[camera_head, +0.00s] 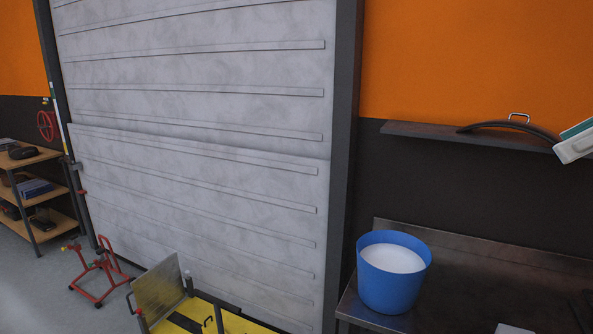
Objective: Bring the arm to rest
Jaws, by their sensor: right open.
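My right gripper (584,311) shows only as a dark shape cut off by the right edge, low in the picture in front of the metal bench. Most of it is out of frame, and I see nothing held in it. My left gripper is not in view.
A blue bucket (387,290) with white contents stands on the metal bench (470,285). A dark wall shelf (430,133) carries a curved dark part. A roller door (200,130) fills the middle. A yellow lift (180,323), red stand (97,275) and wooden shelf unit (35,160) stand left.

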